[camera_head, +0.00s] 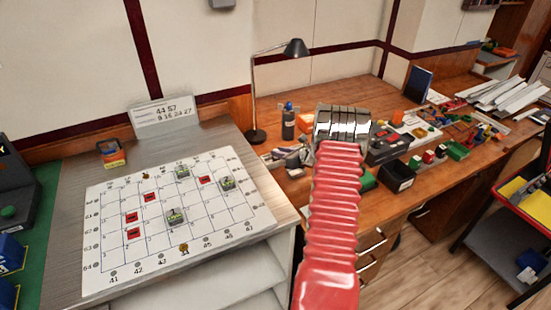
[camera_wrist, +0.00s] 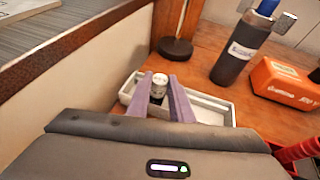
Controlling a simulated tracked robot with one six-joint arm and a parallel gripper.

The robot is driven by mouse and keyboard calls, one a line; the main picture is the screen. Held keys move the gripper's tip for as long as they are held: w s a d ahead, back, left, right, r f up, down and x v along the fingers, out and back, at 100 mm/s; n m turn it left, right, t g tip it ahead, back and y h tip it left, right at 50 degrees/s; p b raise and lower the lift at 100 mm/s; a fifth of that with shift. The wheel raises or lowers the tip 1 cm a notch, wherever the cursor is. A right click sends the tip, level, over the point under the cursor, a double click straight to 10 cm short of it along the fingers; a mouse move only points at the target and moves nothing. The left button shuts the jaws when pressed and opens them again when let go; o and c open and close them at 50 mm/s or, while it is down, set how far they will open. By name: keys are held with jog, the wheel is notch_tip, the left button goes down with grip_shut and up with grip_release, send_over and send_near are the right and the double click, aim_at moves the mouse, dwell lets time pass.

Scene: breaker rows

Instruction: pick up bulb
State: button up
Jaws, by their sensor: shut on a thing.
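In the wrist view, the two purple fingers of my gripper (camera_wrist: 160,92) are closed around a small pale, silvery bulb (camera_wrist: 160,79). Only its upper end shows between the fingertips; the rest is hidden by the fingers. The bulb is over or inside a shallow white tray (camera_wrist: 214,102) on the wooden bench; its height above the tray floor cannot be told. In the head view, my red arm and metallic wrist reach over the bench, and the fingertips and bulb cannot be made out.
A dark bottle (camera_wrist: 237,52) and an orange box (camera_wrist: 286,80) stand right of the tray. A lamp (camera_head: 255,100) stands behind. A panel with a numbered grid (camera_head: 110,255) and red and green pieces lies left. Tools and bins crowd the bench's right.

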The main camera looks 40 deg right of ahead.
grip_shut()
notch_tip(320, 180, up, 10)
dwell(0.6)
jog(key=shift+s, duration=0.1)
dwell(0.4)
